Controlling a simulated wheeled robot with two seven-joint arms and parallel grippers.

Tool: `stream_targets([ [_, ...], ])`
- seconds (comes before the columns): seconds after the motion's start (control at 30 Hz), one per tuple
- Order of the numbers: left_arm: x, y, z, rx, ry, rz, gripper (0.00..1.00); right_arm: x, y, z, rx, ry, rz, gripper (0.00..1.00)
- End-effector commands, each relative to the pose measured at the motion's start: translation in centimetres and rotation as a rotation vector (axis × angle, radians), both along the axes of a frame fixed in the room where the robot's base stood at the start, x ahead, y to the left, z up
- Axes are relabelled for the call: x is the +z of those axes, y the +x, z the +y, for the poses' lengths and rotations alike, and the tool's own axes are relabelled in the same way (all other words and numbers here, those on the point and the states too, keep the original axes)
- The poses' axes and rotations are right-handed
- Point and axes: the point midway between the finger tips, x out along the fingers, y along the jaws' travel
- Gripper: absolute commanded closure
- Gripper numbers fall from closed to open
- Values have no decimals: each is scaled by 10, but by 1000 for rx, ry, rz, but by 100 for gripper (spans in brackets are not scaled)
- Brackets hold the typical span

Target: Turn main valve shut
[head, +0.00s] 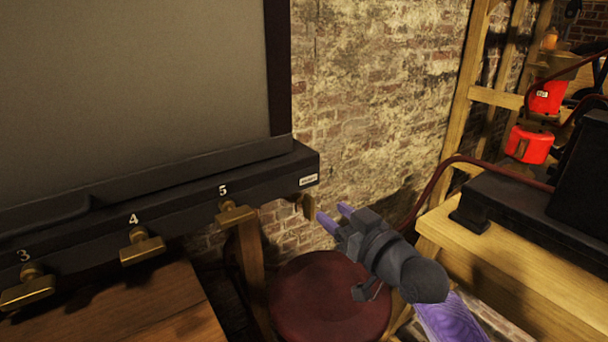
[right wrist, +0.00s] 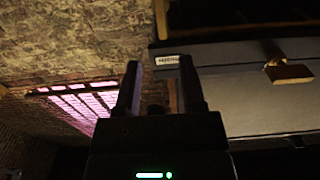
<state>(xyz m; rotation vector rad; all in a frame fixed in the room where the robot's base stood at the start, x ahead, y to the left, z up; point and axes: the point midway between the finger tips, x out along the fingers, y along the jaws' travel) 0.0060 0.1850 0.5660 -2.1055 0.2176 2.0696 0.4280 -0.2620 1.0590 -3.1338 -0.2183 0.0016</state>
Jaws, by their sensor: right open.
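A black ledge (head: 150,190) carries brass valves numbered 3 (head: 27,290), 4 (head: 142,248) and 5 (head: 235,214). A small white label (head: 309,180) sits at its right end; its text is too small to read. Below it a small brownish piece (head: 308,206) sticks out, perhaps the main valve; I cannot tell. My right gripper (head: 332,214) is open and empty, just right of this piece, fingers pointing toward the ledge end. My left gripper is out of view.
A round dark red stool (head: 330,300) stands below my right gripper. A wooden table (head: 120,310) is at lower left, a wooden bench (head: 500,255) with black equipment at right. A brick wall (head: 380,90) lies behind. Red jars (head: 530,145) stand on shelving.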

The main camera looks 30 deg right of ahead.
Motion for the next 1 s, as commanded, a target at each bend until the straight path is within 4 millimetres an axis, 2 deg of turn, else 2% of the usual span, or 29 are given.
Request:
stream_targets([
  [0.07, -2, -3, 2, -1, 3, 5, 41, 0, 8, 1, 1, 2, -3, 49],
  [0.3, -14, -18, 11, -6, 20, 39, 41, -3, 59, 8, -1, 4, 0, 49],
  [0.5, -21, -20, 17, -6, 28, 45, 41, -3, 89, 12, -2, 4, 3, 49],
  [0.63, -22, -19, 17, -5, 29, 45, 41, -2, 96, 14, -1, 1, 2, 49],
  [0.87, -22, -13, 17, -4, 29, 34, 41, -1, 97, 14, -1, 1, 2, 49],
  [1.0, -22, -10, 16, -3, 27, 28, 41, -1, 96, 14, -1, 2, 2, 76],
])
